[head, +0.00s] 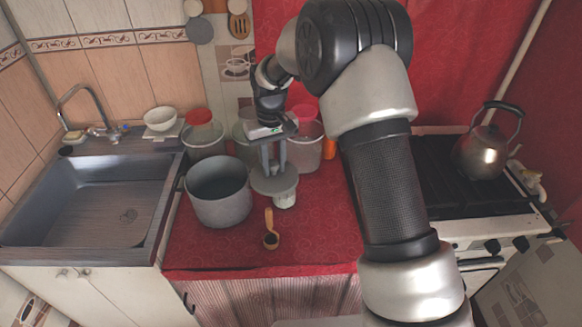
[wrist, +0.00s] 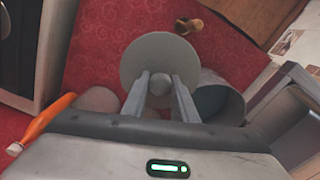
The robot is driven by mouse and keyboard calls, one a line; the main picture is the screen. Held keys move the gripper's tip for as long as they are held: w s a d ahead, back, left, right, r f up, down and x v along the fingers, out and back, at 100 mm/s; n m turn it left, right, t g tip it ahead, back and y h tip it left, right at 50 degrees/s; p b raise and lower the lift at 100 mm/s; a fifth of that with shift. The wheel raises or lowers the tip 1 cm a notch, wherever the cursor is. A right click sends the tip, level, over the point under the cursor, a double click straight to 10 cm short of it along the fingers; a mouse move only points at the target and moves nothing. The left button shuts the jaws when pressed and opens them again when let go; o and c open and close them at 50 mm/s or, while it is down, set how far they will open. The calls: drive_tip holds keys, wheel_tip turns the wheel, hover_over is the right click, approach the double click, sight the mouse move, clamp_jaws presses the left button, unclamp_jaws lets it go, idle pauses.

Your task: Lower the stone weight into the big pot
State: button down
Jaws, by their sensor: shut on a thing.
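The stone weight (head: 276,184) is a pale grey round disc with a small knob on top. My gripper (head: 273,168) is shut on that knob from above, and the disc hangs level over the red counter. In the wrist view the fingers (wrist: 160,82) pinch the knob at the middle of the disc (wrist: 150,48). The big pot (head: 220,205) is grey, wide and open-topped, and stands just left of the weight. Its rim and inside show partly in the wrist view (wrist: 228,105). The weight is outside the pot, to its right.
A small pale jar (head: 285,200) shows below the disc; contact is unclear. A wooden scoop (head: 270,233) lies in front. Clear containers with red lids (head: 203,140) stand behind. The sink (head: 85,205) is left, and the stove with a kettle (head: 482,155) is right.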

drive_tip(key=w+a+p, duration=0.3)
drive_tip(key=a, duration=0.6)
drive_tip(key=w+a+r+p, duration=0.1)
drive_tip(key=w+a+p, duration=0.2)
drive_tip(key=a, duration=0.6)
drive_tip(key=shift+r, duration=0.2)
drive_tip(key=shift+f, duration=0.15)
wheel_tip(320, 180, down, 13)
drive_tip(key=b, duration=0.9)
drive_tip(key=shift+f, duration=0.2)
idle(1.4)
drive_tip(key=shift+w+f+b, duration=0.1)
drive_tip(key=shift+f+b, duration=0.9)
drive_tip(key=shift+f, duration=0.1)
idle(1.0)
drive_tip(key=c, duration=1.5)
unclamp_jaws()
drive_tip(key=shift+o, duration=0.8)
drive_tip(key=shift+f, duration=0.1)
